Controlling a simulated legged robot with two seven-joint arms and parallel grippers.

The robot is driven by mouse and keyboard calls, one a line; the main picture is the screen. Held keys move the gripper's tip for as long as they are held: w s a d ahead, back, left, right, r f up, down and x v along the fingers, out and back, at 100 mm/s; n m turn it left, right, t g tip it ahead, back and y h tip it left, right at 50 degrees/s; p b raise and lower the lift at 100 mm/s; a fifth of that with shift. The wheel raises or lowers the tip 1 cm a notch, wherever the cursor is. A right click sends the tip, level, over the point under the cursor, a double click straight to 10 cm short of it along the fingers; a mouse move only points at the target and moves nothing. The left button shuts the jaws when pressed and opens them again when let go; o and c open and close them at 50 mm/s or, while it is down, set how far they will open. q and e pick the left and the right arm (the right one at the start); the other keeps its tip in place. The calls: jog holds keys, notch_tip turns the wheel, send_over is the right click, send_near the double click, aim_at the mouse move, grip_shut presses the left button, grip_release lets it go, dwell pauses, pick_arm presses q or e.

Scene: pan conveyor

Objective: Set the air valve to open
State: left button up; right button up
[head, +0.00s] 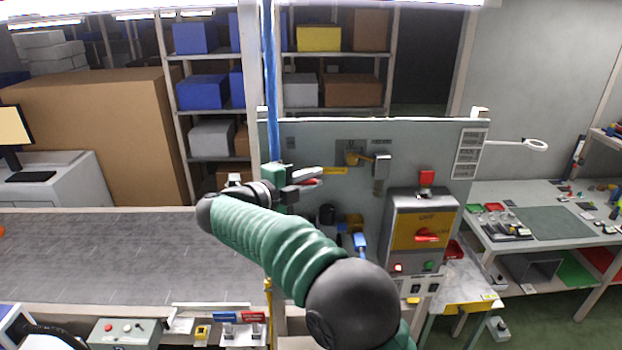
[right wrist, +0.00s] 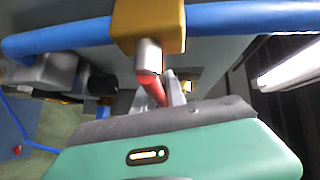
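The air valve has a brass-yellow body (right wrist: 150,28) on a blue pipe (right wrist: 235,18) in the right wrist view. A metal stem and red lever (right wrist: 154,92) come out of it, pointing away from the pipe. In the head view the blue pipe (head: 270,90) runs upright at the panel's left edge, and the valve body is hidden by my arm. My right gripper (head: 310,180) is at the pipe, and the red lever lies between its fingers (right wrist: 160,90), which look closed on it. My left gripper is not in view.
The grey panel (head: 430,150) carries a control box (head: 420,220) with a red switch, and several fittings. A conveyor (head: 120,250) lies on the left. A workbench (head: 540,220) with small parts stands on the right. Shelves with boxes stand behind.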

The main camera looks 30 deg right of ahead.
grip_shut()
jog(key=shift+f, duration=0.15)
dwell(1.0)
jog(key=shift+w+a+r+n+t+h+b, duration=0.55)
jog(key=shift+a+r+n+t+b, duration=0.75)
jog(key=shift+n+t+b, duration=1.95)
jog(key=shift+w+a+r+n+t+h+b, duration=0.25)
jog(key=shift+w+a+r+n+t+b, duration=0.55)
jog(key=shift+r+n+t+b, duration=2.4)
jog(key=shift+w+a+n+t+h+b, duration=0.5)
jog(key=shift+a+n+t+b, duration=0.9)
jog(key=shift+n, duration=3.65)
jog(key=shift+w+d+t+p, duration=0.1)
jog(key=shift+d+t+p, duration=0.15)
jog(key=shift+p, duration=0.1)
jog(key=shift+r+n+y, duration=0.1)
jog(key=shift+n+y, duration=0.2)
